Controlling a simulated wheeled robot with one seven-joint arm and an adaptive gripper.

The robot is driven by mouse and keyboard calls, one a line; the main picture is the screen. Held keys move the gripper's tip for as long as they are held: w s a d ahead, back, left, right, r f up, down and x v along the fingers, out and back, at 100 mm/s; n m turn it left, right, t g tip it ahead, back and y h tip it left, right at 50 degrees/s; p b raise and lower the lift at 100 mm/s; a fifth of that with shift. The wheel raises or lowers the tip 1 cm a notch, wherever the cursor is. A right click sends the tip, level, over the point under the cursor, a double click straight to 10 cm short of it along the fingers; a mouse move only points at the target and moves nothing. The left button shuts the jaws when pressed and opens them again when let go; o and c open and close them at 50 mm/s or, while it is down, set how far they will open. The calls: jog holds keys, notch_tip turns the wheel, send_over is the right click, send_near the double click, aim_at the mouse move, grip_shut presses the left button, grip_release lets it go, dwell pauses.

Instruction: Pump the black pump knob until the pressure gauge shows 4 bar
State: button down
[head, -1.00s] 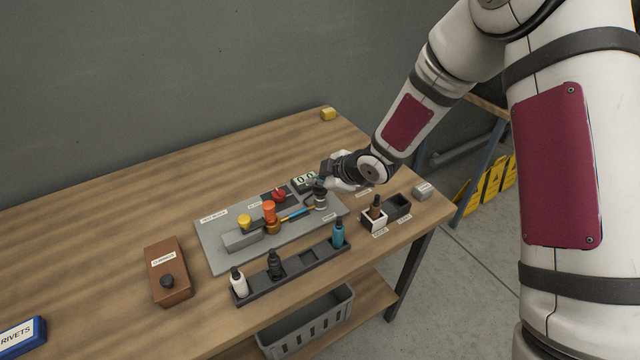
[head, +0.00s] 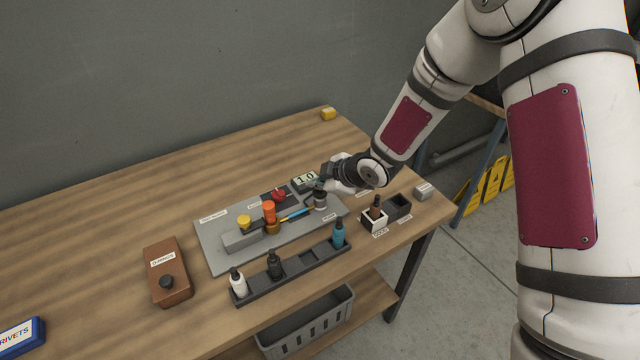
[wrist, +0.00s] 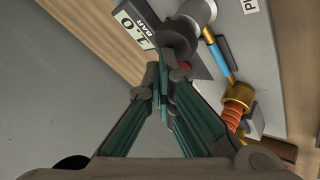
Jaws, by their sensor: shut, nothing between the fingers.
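The pressure gauge (head: 305,180) is a small display at the back right of the grey board (head: 212,240); it reads 1.0, and the wrist view also shows 1.0 BAR on the gauge (wrist: 137,28). The black pump knob (wrist: 180,40) tops a grey pump cylinder (wrist: 199,10) beside the gauge. In the head view the pump (head: 320,203) is partly covered by my gripper (head: 317,184). My gripper is shut and empty, its fingertips (wrist: 162,72) together right at the knob. I cannot tell whether they touch it.
A bottle rack (head: 307,257) stands in front. Small bins (head: 397,206) stand to the right.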

aim_at(318, 192)
jog(key=shift+r, duration=0.1)
jog(key=shift+r+p, duration=0.45)
jog(key=shift+r, duration=1.1)
notch_tip(318, 192, up, 5)
jog(key=shift+r+p, duration=0.1)
jog(key=shift+p, duration=0.6)
dwell(2.0)
jog(key=shift+r+p, duration=0.85)
jog(key=shift+r, duration=1)
